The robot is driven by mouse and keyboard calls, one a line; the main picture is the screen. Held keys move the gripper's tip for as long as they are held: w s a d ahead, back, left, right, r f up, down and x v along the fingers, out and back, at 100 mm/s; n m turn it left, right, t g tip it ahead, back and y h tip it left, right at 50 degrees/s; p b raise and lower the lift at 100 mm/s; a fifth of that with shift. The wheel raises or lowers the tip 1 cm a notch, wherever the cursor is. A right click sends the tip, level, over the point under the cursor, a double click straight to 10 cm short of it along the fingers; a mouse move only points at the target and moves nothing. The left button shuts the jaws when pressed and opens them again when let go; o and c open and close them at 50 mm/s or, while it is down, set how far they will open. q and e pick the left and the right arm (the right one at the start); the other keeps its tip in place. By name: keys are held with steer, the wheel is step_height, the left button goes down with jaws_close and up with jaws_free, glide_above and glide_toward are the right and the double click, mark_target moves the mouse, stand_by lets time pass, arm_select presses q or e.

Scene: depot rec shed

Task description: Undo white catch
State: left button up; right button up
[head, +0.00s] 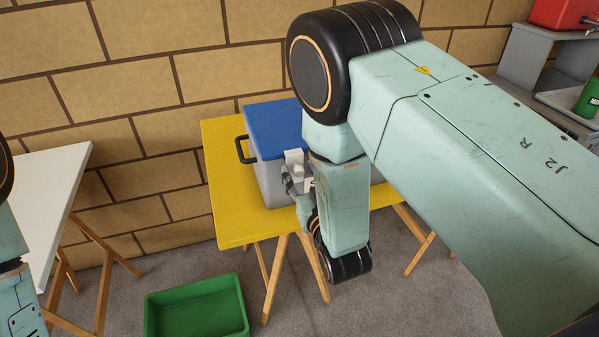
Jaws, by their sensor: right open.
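A box with a blue lid (276,122) and a grey body (268,181) stands on a yellow trestle table (228,214). A black handle (241,150) sticks out from its left side. The white catch (294,157) shows on the front of the box, at the lid's lower edge. My right gripper (289,180) is at the box front, just below the catch, and is open. Whether it touches the catch cannot be told. My right arm hides the right part of the box. Only links of my left arm show at the left edge; its gripper is out of view.
A green crate (197,310) lies on the floor in front of the yellow table. A white table (48,190) stands at the left. A grey shelf (527,62) with a red case (562,13) and a green can (588,98) is at the back right. A brick wall is close behind.

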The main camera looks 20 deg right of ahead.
steer(key=shift+w+a, duration=0.25)
steer(key=shift+w, duration=0.2)
steer(key=shift+d, duration=0.1)
steer(key=shift+s, duration=0.1)
steer(key=shift+c, duration=0.2)
jaws_close()
